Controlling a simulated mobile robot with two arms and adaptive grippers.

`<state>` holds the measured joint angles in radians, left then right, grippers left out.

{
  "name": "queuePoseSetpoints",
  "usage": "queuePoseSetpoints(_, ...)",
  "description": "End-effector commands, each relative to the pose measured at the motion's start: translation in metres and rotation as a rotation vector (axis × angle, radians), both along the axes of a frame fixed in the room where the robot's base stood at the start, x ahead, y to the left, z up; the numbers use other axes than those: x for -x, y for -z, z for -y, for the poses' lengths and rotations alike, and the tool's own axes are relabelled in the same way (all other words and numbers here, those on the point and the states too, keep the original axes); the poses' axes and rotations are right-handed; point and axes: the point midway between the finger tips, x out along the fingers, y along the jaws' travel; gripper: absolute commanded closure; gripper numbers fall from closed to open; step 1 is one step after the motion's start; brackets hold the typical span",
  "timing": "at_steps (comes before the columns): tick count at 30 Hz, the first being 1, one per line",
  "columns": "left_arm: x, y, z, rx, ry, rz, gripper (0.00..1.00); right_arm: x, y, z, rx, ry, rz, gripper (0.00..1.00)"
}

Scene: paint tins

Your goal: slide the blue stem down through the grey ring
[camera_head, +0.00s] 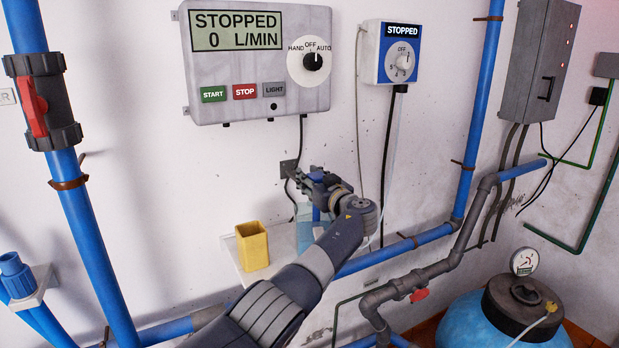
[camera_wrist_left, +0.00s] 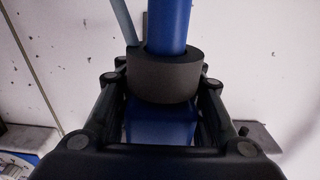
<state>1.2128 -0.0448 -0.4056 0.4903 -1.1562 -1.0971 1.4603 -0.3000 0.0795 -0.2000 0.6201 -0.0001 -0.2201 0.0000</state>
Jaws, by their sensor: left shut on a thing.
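The blue stem shows in the left wrist view as a round rod (camera_wrist_left: 168,28) at the top and a wider blue block (camera_wrist_left: 160,122) nearer the camera. The dark grey ring (camera_wrist_left: 166,76) lies between them and appears to be around the rod. My left gripper (camera_head: 318,182) is shut on the blue stem close to the wall. In the head view a bit of blue (camera_head: 316,175) shows at the fingers and a blue length (camera_head: 316,214) below them. The fingers hide most of the ring there. My right gripper is out of view.
A yellow cup (camera_head: 252,248) stands on a white shelf (camera_head: 232,256) below and left of my gripper, with a pale blue container (camera_head: 304,238) beside it. A control box (camera_head: 258,60) is on the wall above. Blue pipes (camera_head: 90,225) flank the area.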

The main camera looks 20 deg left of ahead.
Motion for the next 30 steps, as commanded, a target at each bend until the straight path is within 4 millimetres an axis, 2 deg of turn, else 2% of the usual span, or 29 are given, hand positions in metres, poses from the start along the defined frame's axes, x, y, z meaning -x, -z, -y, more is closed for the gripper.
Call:
queuePoseSetpoints(8, 0.000, 0.005, 0.000, 0.001, 0.000, -0.003, 0.86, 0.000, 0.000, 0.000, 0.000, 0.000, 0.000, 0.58)
queuePoseSetpoints(9, 0.000, 0.006, 0.000, 0.001, 0.000, -0.003, 0.66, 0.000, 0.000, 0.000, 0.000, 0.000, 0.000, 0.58)
queuePoseSetpoints(12, 0.000, 0.006, 0.000, 0.003, -0.001, -0.005, 0.44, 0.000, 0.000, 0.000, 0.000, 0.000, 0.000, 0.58)
queuePoseSetpoints(23, 0.000, 0.005, 0.000, 0.002, 0.000, -0.003, 0.42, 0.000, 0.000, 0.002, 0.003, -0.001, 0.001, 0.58)
queuePoseSetpoints(30, 0.007, 0.005, 0.011, 0.001, 0.003, 0.000, 0.42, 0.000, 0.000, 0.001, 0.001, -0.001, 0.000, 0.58)
